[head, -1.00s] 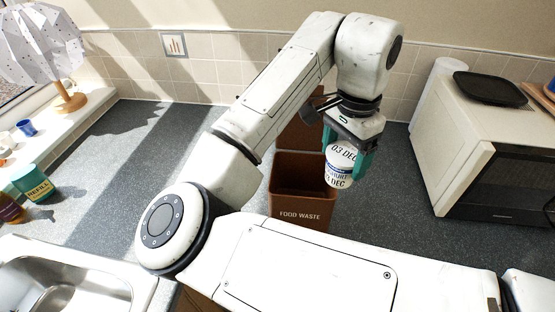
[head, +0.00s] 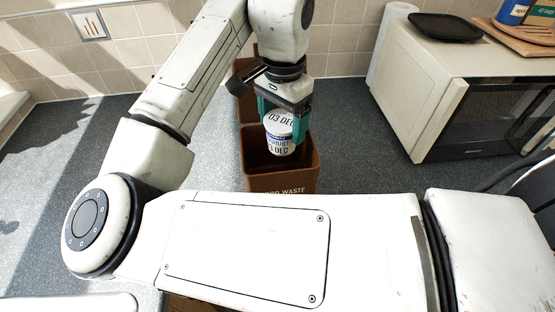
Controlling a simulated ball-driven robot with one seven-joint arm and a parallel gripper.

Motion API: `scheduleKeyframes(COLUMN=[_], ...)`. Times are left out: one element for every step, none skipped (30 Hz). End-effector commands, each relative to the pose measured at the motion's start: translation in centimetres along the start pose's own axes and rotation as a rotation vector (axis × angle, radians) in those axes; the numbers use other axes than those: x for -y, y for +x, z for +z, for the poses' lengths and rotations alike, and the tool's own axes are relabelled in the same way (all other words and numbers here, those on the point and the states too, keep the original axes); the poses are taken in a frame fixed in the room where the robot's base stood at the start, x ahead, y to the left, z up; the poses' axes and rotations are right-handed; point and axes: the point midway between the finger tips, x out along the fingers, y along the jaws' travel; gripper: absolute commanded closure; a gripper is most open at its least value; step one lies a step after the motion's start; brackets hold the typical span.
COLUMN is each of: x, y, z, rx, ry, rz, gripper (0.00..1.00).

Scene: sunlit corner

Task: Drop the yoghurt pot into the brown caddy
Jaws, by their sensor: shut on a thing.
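The yoghurt pot (head: 280,146) is white with a blue band and dark date lettering. My gripper (head: 284,122) has its green fingers shut on the pot and holds it upright. The brown caddy (head: 283,180) is marked as food waste and stands on the worktop with its mouth open upward. In the head view the pot shows in front of the caddy's opening and back wall; its exact height above the rim is hard to tell. My arm hides the lower part of the caddy. Its brown lid (head: 247,104) stands raised behind, partly hidden by my wrist.
A cream microwave (head: 420,100) stands to the right with a black tray (head: 445,27) on top. A white paper roll (head: 388,40) stands behind it. The grey worktop (head: 350,130) is clear between caddy and microwave. A tiled wall (head: 130,60) closes the back.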

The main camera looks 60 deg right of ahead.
Motion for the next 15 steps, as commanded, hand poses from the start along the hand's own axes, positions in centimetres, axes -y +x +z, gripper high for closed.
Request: scheduleKeyframes(x=[0.02, 0.02, 0.02, 0.02, 0.02, 0.02, 0.02, 0.02, 0.01, 0.01, 0.01, 0.01, 0.01, 0.01, 0.01], y=[0.65, 0.74, 0.81, 0.82, 0.81, 0.78, 0.75, 0.72, 0.71, 0.71, 0.71, 0.71, 0.71, 0.71, 0.71], z=[0.02, 0.01, 0.01, 0.01, 0.0, 0.0, 0.0, 0.0, 0.0, 0.0, 0.0, 0.0, 0.0, 0.0, 0.0], rx=[0.0, 0.0, 0.0, 0.0, -0.001, -0.001, -0.001, -0.001, -0.001, -0.001, -0.001, -0.001, 0.0, 0.0, 0.0], ry=[-0.001, -0.001, -0.001, -0.001, -0.001, -0.001, -0.001, -0.001, -0.001, -0.001, -0.001, -0.001, -0.001, -0.001, -0.001], rz=[-0.001, -0.001, -0.001, -0.001, -0.001, 0.0, 0.0, 0.0, 0.0, 0.0, 0.0, 0.0, 0.0, 0.0, 0.0], gripper=[0.57, 0.57, 0.57, 0.57, 0.57, 0.57, 0.57, 0.57, 0.57, 0.57, 0.57, 0.18, 0.15, 0.12, 0.08])
